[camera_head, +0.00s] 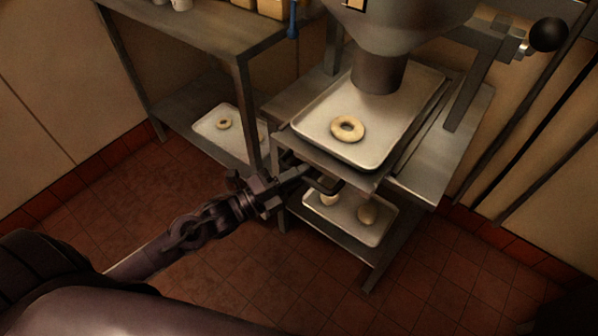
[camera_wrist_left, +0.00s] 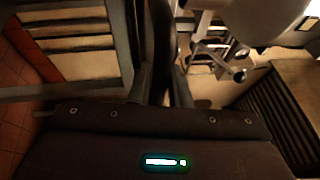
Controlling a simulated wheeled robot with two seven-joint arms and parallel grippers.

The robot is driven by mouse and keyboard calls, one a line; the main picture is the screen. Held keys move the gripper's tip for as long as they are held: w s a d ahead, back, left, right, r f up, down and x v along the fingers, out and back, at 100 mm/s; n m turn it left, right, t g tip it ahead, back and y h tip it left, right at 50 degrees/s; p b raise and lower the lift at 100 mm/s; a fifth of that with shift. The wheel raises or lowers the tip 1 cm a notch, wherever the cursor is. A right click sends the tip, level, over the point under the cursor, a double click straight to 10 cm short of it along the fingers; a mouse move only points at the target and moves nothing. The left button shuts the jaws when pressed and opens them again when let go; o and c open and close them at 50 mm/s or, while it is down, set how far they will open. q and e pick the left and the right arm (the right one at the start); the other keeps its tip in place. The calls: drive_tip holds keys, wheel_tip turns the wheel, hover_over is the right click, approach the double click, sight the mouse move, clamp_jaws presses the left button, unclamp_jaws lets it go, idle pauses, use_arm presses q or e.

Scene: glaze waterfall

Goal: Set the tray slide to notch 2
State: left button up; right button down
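The metal tray (camera_head: 385,135) lies on the slide plate under the hopper spout (camera_head: 378,72) and carries one pale dough ring (camera_head: 347,129). A dark handle (camera_head: 326,186) projects below the slide's front edge. My left gripper (camera_head: 303,173) reaches in from the left, its fingertips at or very close to this handle; contact is unclear. In the left wrist view, my dark fingers (camera_wrist_left: 164,92) stand close together beside a dark upright bar, and whether they grip anything is unclear. The slide's notches cannot be made out. My right gripper is not in view.
A lower shelf tray (camera_head: 350,225) holds pale dough pieces beneath the slide. A steel side table (camera_head: 205,30) stands at the left, with another tray (camera_head: 210,130) and dough ring (camera_head: 224,123) on its lower shelf. A black-knobbed lever (camera_head: 548,34) is at upper right. Front floor is clear.

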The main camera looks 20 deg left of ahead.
use_arm(q)
drive_tip(key=o, duration=0.4)
drive_tip(key=shift+c, duration=0.2)
drive_tip(key=v, duration=0.7)
drive_tip(key=shift+s+a, duration=0.25)
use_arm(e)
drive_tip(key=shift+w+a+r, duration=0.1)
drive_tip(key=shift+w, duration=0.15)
use_arm(q)
drive_tip(key=shift+f, duration=0.1)
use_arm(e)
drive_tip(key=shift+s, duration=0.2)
